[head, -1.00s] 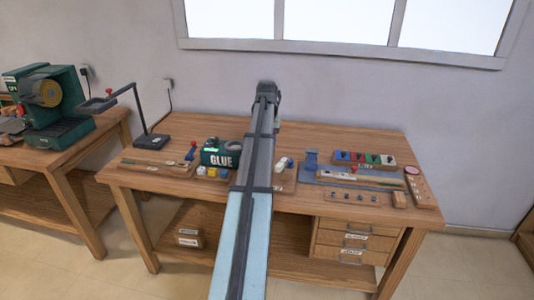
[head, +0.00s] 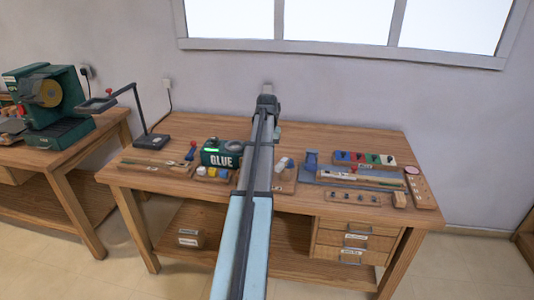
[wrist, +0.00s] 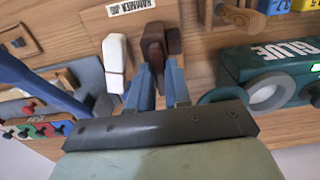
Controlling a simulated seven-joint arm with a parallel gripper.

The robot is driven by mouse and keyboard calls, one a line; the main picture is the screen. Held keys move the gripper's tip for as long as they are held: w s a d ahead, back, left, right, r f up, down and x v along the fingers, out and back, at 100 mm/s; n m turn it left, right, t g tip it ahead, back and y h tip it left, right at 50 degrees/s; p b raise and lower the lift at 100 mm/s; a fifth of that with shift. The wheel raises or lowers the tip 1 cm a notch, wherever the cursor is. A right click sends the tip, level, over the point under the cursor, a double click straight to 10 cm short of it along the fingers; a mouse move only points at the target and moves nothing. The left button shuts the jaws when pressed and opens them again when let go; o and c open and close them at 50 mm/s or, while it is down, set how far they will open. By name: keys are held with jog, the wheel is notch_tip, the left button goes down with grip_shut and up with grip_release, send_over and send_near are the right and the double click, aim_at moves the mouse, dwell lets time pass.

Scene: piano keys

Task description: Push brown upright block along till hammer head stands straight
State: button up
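The brown upright block (wrist: 153,45) stands on a wooden board in the wrist view, just beyond my fingertips. My gripper (wrist: 159,68) has its two blue fingers apart, one toward each side of the block's near end; whether they touch it is not clear. The white hammer head (wrist: 115,52) lies left of the block, a narrow gap away, and looks slightly tilted. In the head view the white piece (head: 284,164) shows right of my arm. My arm hides the brown block and gripper there.
The green glue holder (wrist: 262,75) is close on the right in the wrist view. A blue clamp-like part (wrist: 40,88) and a row of coloured blocks (wrist: 40,129) are at left. A label board (wrist: 132,8) is at the top. Bare tabletop (head: 330,137) lies at the back.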

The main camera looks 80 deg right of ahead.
grip_shut()
jog(key=shift+s, duration=2)
jog(key=shift+o, duration=2.3)
grip_release()
notch_tip(320, 180, up, 14)
